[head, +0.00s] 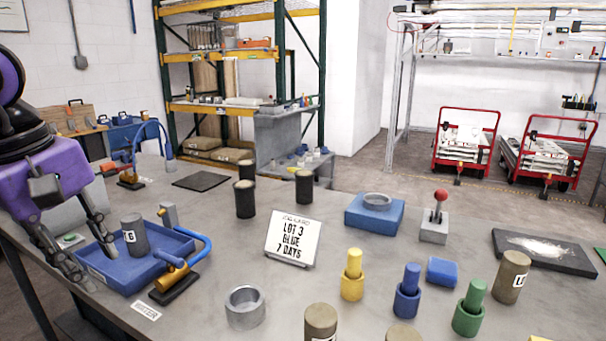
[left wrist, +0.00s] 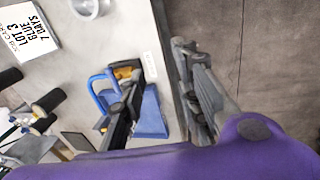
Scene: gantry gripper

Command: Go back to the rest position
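My left gripper (head: 94,267) has a purple body and dark fingers, and it hangs at the left end of the table over the near left side of a blue tray (head: 178,246). Its fingers stand apart with nothing between them; the gap also shows in the left wrist view (left wrist: 160,65). A grey cylinder (head: 134,234) marked G stands upright in the tray, just right of the fingers and apart from them. In the left wrist view the tray (left wrist: 151,118) shows partly behind a finger. My right gripper is not in view.
A sign (head: 293,239) reading "LOT 3 BLUE 7 DAYS", a metal ring (head: 245,308), black cylinders (head: 245,198) and coloured pegs (head: 352,275) stand on the grey table. The left wrist view shows open floor (left wrist: 265,60) beyond the table edge.

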